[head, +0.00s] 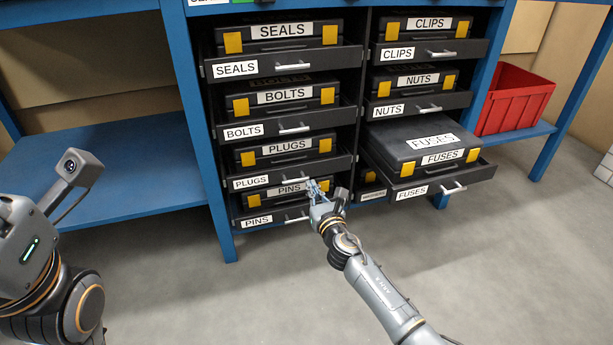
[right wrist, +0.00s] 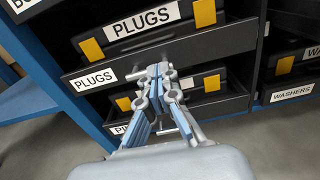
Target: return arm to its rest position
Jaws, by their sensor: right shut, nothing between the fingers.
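My right gripper (head: 317,188) is in front of the lower left drawers in the head view, near the PINS drawer (head: 262,219) and the PLUGS drawer (head: 256,183). In the right wrist view my right gripper (right wrist: 158,72) is shut and empty, with its tips close to the PLUGS drawer handle (right wrist: 135,75). I cannot tell whether it touches the handle. My left arm shows at the left edge of the head view, but its fingers are out of view.
The FUSES drawer (head: 478,179) is pulled out with its black case (head: 415,139) in it. A red bin (head: 516,100) stands on the right shelf. A blue shelf (head: 120,165) on the left is empty. The grey floor in front is clear.

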